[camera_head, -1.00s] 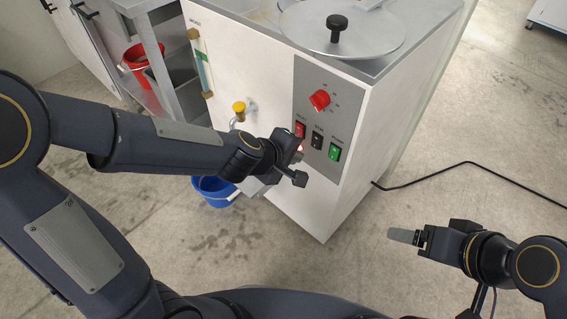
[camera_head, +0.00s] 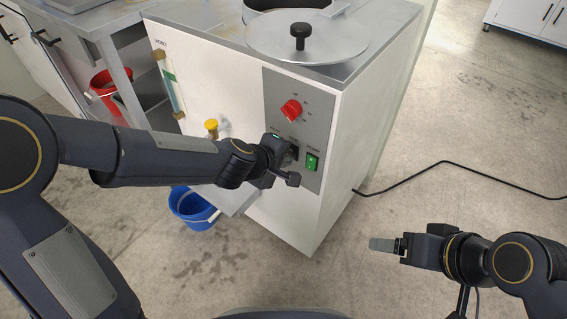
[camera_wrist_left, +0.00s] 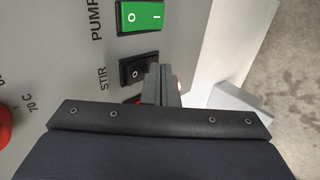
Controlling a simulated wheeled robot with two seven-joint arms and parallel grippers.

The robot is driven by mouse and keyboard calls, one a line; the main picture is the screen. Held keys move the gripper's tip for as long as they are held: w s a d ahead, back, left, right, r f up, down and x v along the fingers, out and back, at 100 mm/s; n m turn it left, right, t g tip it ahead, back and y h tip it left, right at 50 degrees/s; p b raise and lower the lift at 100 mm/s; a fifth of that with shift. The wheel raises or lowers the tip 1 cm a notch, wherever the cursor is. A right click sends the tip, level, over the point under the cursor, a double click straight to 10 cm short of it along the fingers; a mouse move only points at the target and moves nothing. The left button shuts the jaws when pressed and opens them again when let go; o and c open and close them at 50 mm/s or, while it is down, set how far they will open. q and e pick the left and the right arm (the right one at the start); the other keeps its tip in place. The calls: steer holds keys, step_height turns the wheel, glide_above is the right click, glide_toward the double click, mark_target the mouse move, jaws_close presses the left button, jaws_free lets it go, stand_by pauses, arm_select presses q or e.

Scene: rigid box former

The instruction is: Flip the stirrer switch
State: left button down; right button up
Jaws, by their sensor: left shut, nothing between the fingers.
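The stirrer switch, a black rocker labelled STIR (camera_wrist_left: 138,70), sits on the grey control panel (camera_head: 272,92) of the white machine. My left gripper (camera_wrist_left: 160,84) is shut and empty. Its fingertips are at the lower right edge of the black rocker in the left wrist view; I cannot tell whether they touch it. In the head view the left gripper (camera_head: 290,153) covers most of the black switch. The lit green pump switch (camera_wrist_left: 142,15) is beside it and also shows in the head view (camera_head: 312,162). My right gripper (camera_head: 386,245) is held over the floor, away from the machine.
A red knob (camera_head: 291,110) is above the switches. A yellow-handled tap (camera_head: 212,126) is on the machine's front, with a blue bucket (camera_head: 192,208) below. A round lid (camera_head: 305,47) tops the machine. A black cable (camera_head: 450,166) crosses the open floor at right.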

arm_select(q)
steer(key=shift+r, duration=0.2)
arm_select(e)
steer(key=shift+r, duration=0.3)
arm_select(q)
steer(key=shift+r+p, duration=0.75)
steer(key=shift+p, duration=0.15)
arm_select(e)
steer(key=shift+r, duration=0.75)
